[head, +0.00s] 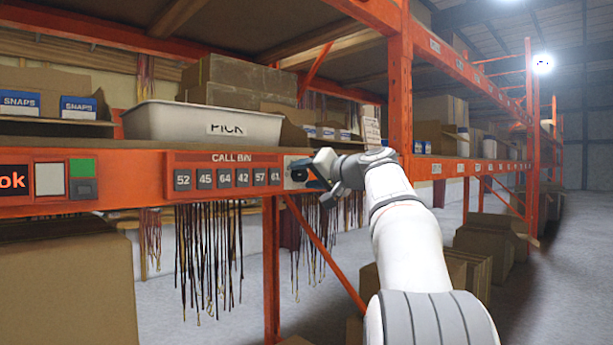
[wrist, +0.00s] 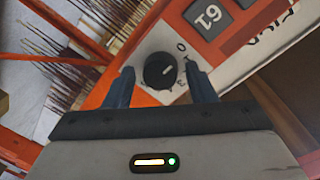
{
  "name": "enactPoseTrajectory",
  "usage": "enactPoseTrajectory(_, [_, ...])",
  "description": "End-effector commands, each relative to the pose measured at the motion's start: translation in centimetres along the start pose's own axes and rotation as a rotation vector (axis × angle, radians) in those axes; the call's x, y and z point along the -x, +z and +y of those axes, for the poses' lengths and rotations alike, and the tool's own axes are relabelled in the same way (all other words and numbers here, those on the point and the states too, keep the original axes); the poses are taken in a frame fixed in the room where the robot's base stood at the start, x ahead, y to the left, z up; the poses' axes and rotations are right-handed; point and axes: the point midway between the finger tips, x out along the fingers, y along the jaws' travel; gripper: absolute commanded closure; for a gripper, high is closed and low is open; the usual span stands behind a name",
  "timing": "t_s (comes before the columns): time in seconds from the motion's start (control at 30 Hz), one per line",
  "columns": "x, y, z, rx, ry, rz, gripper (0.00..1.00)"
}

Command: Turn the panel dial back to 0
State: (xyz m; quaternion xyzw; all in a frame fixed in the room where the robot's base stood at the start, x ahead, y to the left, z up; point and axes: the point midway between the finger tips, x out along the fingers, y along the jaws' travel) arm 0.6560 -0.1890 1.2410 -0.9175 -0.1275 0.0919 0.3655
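The panel dial is a round black knob on a pale plate, near the right end of the orange shelf beam. In the wrist view the dial (wrist: 159,71) lies between my two fingertips, with a visible gap on each side. Its short white mark points right and slightly up in that view. A printed 0 (wrist: 181,47) sits up and right of the knob; other marks around it are too small to read surely. In the head view the dial (head: 298,175) is partly covered by my gripper (head: 315,172), which reaches it from the right. My gripper is open and empty.
Left of the dial is a row of numbered call-bin buttons (head: 220,179). A white PICK bin (head: 205,124) stands on the shelf above. Dark cords (head: 208,250) hang below the beam. An orange upright (head: 400,80) stands behind my arm.

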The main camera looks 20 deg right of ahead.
Motion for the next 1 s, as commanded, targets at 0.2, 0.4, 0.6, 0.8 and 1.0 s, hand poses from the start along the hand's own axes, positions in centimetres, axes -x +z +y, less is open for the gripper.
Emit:
enactPoseTrajectory(0.2, [0.1,-0.1,0.0,0.0,0.0,0.002,0.43])
enactPoseTrajectory(0.4, [1.1,-0.1,0.0,0.001,0.002,0.004,0.43])
enactPoseTrajectory(0.6, [4.5,-0.1,0.0,0.0,0.003,0.004,0.43])
enactPoseTrajectory(0.8, [7.2,-0.1,0.0,-0.001,0.002,0.003,0.43])
enactPoseTrajectory(1.0, [8.0,0.0,0.0,0.0,0.0,0.001,0.43])
